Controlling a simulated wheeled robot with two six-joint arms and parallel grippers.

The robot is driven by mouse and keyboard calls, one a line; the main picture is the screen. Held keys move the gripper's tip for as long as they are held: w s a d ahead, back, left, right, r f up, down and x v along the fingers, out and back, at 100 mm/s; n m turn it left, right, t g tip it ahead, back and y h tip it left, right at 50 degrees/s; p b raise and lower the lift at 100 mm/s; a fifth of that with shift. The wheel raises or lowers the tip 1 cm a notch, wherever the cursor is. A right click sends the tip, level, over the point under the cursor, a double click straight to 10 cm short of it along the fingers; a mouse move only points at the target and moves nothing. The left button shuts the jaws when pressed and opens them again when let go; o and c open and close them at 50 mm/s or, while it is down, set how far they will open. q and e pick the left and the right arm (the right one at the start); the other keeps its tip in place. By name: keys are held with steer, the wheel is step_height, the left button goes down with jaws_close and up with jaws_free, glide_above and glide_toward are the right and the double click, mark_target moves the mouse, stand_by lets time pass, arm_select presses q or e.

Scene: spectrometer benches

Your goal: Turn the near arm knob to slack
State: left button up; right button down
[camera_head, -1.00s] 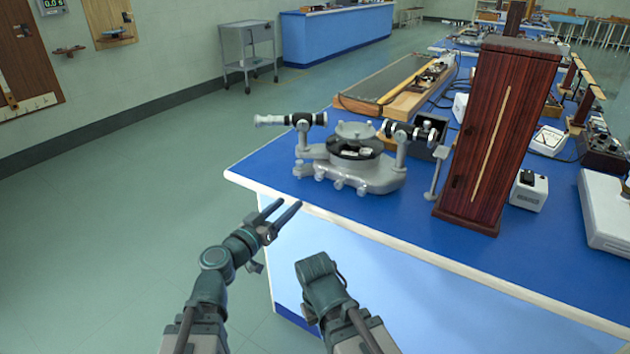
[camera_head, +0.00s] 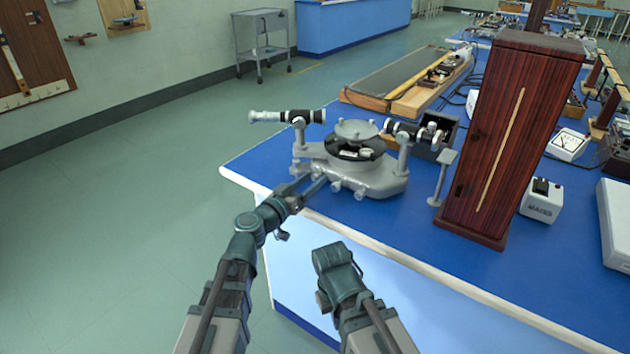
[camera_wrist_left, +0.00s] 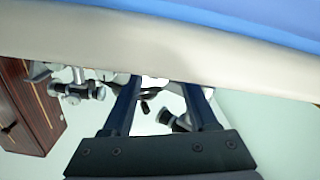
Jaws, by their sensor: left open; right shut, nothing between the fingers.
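The grey spectrometer (camera_head: 380,182) stands at the near left corner of the blue bench, with telescope tubes on both sides and a round table in the middle. Several small grey knobs, one of them this knob (camera_head: 360,194), stick out along its near side. I cannot tell which is the arm knob. My left gripper (camera_head: 310,183) is open, its fingers reaching over the bench edge close to the base's near left side. In the left wrist view, dark spectrometer parts (camera_wrist_left: 150,100) show between and behind the fingers; contact is unclear. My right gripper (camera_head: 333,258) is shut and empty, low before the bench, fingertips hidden.
A tall dark wooden cabinet (camera_head: 508,140) stands right of the spectrometer. A white-edged blue bench (camera_head: 400,225) lies before me. The floor to the left is clear.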

arm_select(q)
jaws_close()
stand_by(0.5)
steer(key=n, duration=0.8)
steer(key=shift+n, duration=0.4)
steer(key=n, duration=0.4)
steer(key=shift+n, duration=2.5)
steer(key=shift+s, duration=0.1)
